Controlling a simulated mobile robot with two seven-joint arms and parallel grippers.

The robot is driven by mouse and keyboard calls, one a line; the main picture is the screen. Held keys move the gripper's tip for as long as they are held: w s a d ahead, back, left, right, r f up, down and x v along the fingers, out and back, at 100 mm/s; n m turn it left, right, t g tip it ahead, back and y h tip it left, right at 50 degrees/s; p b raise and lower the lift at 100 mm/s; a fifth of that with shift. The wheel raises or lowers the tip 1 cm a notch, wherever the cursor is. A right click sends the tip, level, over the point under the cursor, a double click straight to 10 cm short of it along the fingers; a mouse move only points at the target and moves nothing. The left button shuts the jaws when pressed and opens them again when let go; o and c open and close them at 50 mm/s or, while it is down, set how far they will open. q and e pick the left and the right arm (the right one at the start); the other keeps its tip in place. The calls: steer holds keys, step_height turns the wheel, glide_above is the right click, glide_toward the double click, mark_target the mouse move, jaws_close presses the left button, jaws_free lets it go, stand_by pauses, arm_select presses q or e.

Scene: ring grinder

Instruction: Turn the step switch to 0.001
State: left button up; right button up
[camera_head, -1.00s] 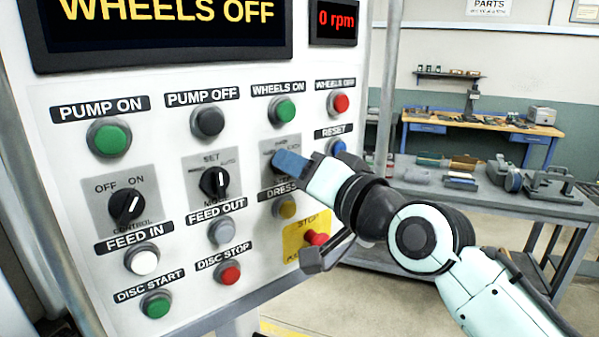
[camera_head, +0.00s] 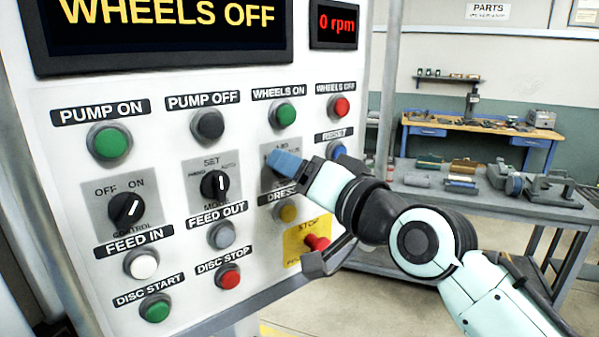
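The step switch plate (camera_head: 268,184) is the grey plate in the right part of the panel's rotary switch row, above the yellow dresser button. Its knob is hidden behind my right gripper (camera_head: 284,162), and the small print around it is too small or covered to read. My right gripper reaches in from the right with its blue fingertips at the plate, over where the knob sits. The fingers overlap in this view, so the gap between them and any grip on the knob cannot be seen. My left gripper is not in view.
The mode switch (camera_head: 217,185) and the control switch (camera_head: 125,209) lie to the left. The red stop button (camera_head: 316,243) is just below my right arm. A green wheels-on button (camera_head: 283,113) and a blue reset button (camera_head: 338,150) are close by. A grey bench (camera_head: 430,207) stands behind.

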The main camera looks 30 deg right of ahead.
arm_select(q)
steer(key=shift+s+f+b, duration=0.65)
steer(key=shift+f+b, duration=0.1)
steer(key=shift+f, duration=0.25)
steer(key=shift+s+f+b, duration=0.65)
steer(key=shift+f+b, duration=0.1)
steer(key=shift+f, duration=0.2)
arm_select(e)
steer(key=s+d, duration=0.1)
steer(key=s, duration=1.2)
steer(key=shift+d, duration=0.35)
steer(key=shift+s, duration=0.1)
